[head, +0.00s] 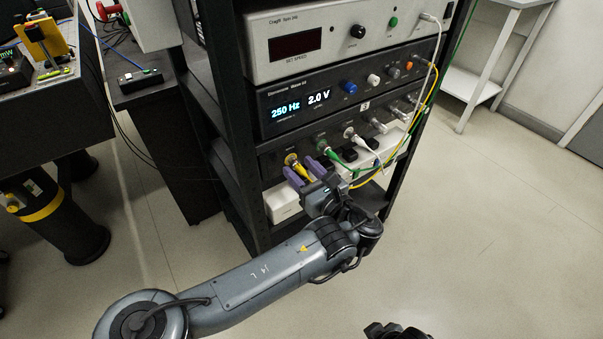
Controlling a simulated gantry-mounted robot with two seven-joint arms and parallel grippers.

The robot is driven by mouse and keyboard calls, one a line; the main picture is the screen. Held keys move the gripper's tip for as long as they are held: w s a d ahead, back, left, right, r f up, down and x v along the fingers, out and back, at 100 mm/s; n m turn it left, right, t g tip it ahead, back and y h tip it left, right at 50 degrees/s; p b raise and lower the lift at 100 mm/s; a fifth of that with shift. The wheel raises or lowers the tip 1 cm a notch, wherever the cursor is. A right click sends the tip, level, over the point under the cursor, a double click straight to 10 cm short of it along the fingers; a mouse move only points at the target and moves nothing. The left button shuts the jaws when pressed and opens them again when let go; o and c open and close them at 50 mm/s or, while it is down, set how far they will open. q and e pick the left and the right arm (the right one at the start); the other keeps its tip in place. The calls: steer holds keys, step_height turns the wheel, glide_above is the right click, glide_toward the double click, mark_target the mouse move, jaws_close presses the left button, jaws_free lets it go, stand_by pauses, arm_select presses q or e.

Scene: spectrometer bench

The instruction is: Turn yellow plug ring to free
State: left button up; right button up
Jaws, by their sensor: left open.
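The yellow plug (301,170) sits in a socket at the left end of the lower panel (273,163) in the rack, with a yellow ring-shaped part (290,159) at the panel face. My left gripper (304,171) is open, with its purple fingertips close to the panel on either side of the yellow plug. I cannot tell whether either finger touches it. The fingers and wrist hide part of the plug and its cable. The ring's turned position is too small to read.
Green (342,162) and white (366,140) cables plug in just right of the gripper. A yellow cable (430,93) hangs at the rack's right side. The display unit (330,93) is above, and a white box (282,204) is below. Open floor lies to the right.

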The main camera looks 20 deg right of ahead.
arm_select(q)
steer(key=shift+w, duration=0.3)
steer(key=shift+s, duration=0.1)
jaws_close()
